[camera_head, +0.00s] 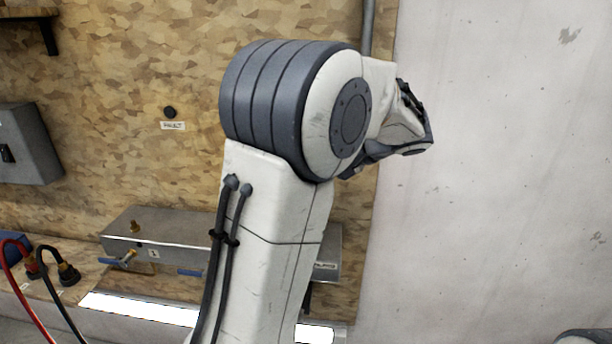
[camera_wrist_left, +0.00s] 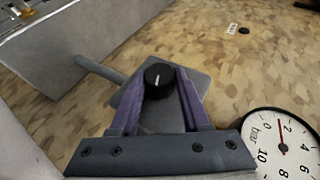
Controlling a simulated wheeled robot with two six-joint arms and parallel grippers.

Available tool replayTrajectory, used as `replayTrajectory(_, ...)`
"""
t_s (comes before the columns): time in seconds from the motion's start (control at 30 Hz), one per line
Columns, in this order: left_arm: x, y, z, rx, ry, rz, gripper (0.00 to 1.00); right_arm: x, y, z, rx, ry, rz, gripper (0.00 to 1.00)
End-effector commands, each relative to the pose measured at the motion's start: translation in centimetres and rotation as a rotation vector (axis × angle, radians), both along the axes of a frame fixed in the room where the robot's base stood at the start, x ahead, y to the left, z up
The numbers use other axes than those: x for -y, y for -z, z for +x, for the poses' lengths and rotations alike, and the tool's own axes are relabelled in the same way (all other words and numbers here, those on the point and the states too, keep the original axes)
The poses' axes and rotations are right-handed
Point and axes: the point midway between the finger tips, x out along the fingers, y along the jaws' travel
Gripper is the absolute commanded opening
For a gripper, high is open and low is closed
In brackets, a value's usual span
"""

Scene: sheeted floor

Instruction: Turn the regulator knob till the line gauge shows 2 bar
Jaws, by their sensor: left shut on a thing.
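The black regulator knob (camera_wrist_left: 158,82) with a white index line shows in the left wrist view, in front of a grey plate. My left gripper (camera_wrist_left: 157,75) has its two purple fingers on either side of the knob and is shut on it. The white line gauge (camera_wrist_left: 275,160), marked in bar, is at the lower right and cut off by the frame edge. Its red needle points close to the 2, slightly on the 0 side. In the head view my left arm hides the knob and gauge; only part of the wrist shows. My right gripper is not in view.
A grey pipe (camera_wrist_left: 97,68) runs to the plate. A grey box (camera_head: 27,145) hangs at left. Red (camera_head: 18,285) and black hoses lie lower left. A pale wall (camera_head: 500,170) stands at right.

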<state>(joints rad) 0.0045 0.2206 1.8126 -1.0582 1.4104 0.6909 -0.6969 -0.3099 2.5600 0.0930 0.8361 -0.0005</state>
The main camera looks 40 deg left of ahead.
Motion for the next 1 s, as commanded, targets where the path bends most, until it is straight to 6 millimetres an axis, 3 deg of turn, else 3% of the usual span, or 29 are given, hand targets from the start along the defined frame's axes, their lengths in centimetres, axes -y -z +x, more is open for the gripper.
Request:
replayTrajectory(0.3, 0.1, 0.3, 0.1, -0.075, 0.001, 0.120, 0.00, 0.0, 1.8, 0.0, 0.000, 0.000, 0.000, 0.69)
replayTrajectory(0.9, 0.1, 0.2, 0.0, -0.095, -0.001, 0.150, 0.00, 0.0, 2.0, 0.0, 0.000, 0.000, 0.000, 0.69)
replayTrajectory(0.93, 0.1, 0.2, 0.0, -0.095, -0.001, 0.149, 0.58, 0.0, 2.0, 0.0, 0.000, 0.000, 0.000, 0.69)
replayTrajectory(1.0, 0.1, 0.2, 0.0, -0.095, -0.001, 0.149, 0.76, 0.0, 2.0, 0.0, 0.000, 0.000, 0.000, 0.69)
